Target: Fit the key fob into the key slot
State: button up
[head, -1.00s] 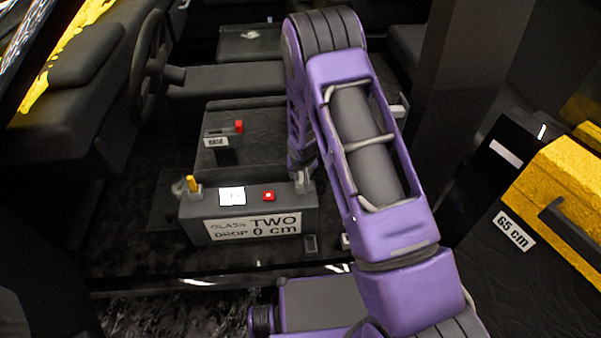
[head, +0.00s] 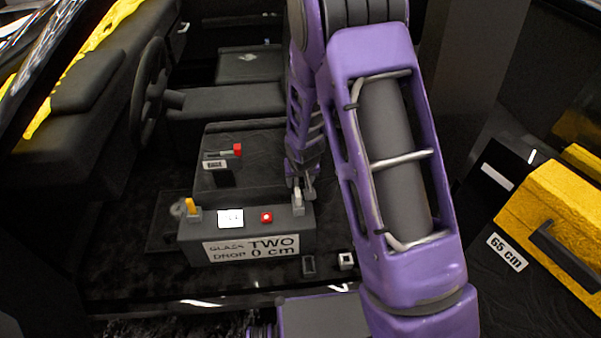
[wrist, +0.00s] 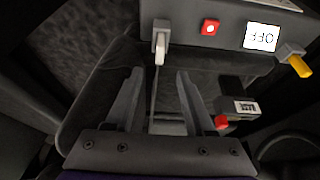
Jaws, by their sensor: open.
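My gripper (wrist: 159,74) is open and empty in the wrist view, with its two fingers apart. A pale tab in a grey holder (wrist: 160,46) on the end of the control box lies just beyond the gap between the fingertips. In the head view my gripper (head: 303,184) is close behind that end of the box, where the tab (head: 298,197) also shows. A dark small socket (head: 308,266) and a pale-framed one (head: 345,261) are on the floor in front of the box. I cannot tell for certain which of these pieces are the key fob and key slot.
The control box (head: 250,248) carries a yellow lever (head: 190,206), a lit display (head: 230,218) reading OFF and a red button (head: 266,217). A red-tipped lever (head: 238,150) is behind it. A steering wheel (head: 149,80) is left; a yellow case (head: 555,205) is right.

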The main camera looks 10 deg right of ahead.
jog(key=shift+v, duration=2.1)
